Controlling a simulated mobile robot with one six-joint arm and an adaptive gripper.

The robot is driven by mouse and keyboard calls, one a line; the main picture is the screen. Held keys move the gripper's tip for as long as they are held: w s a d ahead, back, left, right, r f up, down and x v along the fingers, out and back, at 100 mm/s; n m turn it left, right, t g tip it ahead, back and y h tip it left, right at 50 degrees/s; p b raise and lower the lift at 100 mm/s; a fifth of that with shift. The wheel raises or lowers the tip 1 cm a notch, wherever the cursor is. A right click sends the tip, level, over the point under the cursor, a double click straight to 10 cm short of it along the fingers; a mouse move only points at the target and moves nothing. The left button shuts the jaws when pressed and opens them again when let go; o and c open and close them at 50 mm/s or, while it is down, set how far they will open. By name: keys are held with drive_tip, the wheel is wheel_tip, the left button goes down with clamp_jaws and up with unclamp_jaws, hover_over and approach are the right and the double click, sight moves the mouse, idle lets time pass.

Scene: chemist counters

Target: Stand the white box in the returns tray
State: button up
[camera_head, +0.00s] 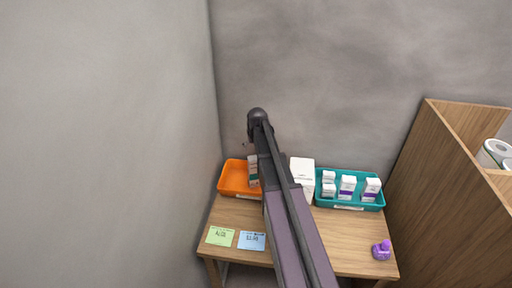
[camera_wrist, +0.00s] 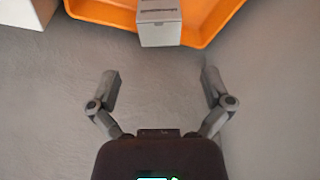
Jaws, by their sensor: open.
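An orange tray (camera_head: 228,190) stands at the back left of the wooden table. A small upright white box (camera_head: 252,168) stands in it, partly hidden by my arm. In the wrist view the orange tray (camera_wrist: 103,12) and this box (camera_wrist: 160,32), with print on its top, are at the top edge. My gripper (camera_wrist: 162,88) is open and empty, with the box beyond its fingertips and apart from them. My gripper is hidden in the head view. A larger white carton (camera_head: 302,168) stands right of the orange tray. I cannot read which tray is for returns.
A teal tray (camera_head: 345,206) at the back right holds several small white boxes. Green (camera_head: 220,236) and blue (camera_head: 252,241) cards lie at the front left. Walls close the left and back; a wooden shelf (camera_head: 445,190) stands right.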

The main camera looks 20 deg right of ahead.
drive_tip(key=shift+p+v, duration=2.35)
drive_tip(key=shift+v, duration=0.4)
drive_tip(key=s+a+n+g, duration=0.2)
drive_tip(key=s+a+g, duration=0.1)
drive_tip(key=s+a, duration=1.8)
drive_tip(key=shift+s+a+f+y, duration=0.15)
drive_tip(key=shift+s+f+y, duration=0.2)
drive_tip(key=shift+s, duration=0.55)
drive_tip(key=shift+f, duration=0.1)
wheel_tip(320, 180, down, 8)
drive_tip(key=b, duration=0.8)
